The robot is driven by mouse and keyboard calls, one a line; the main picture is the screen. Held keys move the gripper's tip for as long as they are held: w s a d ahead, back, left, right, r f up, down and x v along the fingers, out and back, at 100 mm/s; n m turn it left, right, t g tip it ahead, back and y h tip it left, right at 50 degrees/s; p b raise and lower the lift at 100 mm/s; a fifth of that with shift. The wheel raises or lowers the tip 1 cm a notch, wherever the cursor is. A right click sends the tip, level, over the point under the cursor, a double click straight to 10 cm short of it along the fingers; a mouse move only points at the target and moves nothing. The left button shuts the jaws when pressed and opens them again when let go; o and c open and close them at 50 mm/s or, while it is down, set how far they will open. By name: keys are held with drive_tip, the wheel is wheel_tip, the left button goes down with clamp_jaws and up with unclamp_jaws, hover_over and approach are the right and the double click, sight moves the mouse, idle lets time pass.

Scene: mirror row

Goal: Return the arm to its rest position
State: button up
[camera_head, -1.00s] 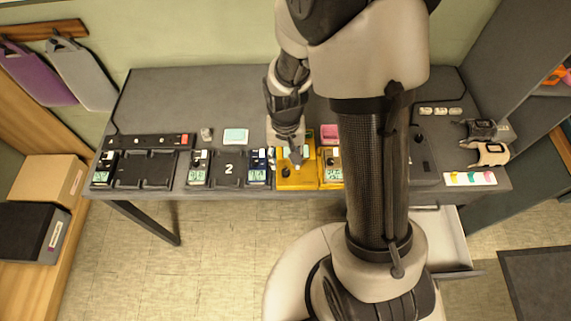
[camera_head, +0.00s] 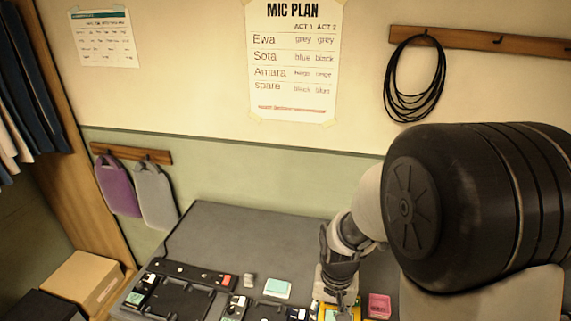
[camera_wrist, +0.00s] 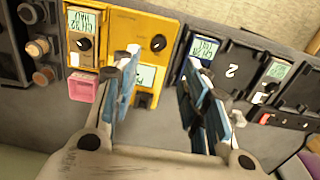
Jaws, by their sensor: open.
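In the head view my arm reaches down to the desk, and my gripper (camera_head: 340,302) is over the yellow unit near the bottom edge. Part of the desk on the right is hidden behind my arm. No object shows in the jaws.
The grey desk (camera_head: 235,229) holds black charger docks, a pink box (camera_head: 379,306), a light teal box (camera_head: 277,288) and a small grey item (camera_head: 249,280). A mic plan sheet (camera_head: 293,85) and a coiled black cable (camera_head: 413,80) hang on the wall. The desk's back area is clear.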

drive_tip(key=s+r+n+t, duration=0.1)
drive_tip(key=s+r+t, duration=0.1)
drive_tip(key=s+r, duration=0.5)
drive_tip(key=s+r+n+t, duration=0.2)
drive_tip(key=s+r, duration=0.6)
drive_tip(key=r, duration=0.5)
drive_tip(key=shift+r+n+t, duration=0.15)
drive_tip(key=shift+n+t, duration=0.15)
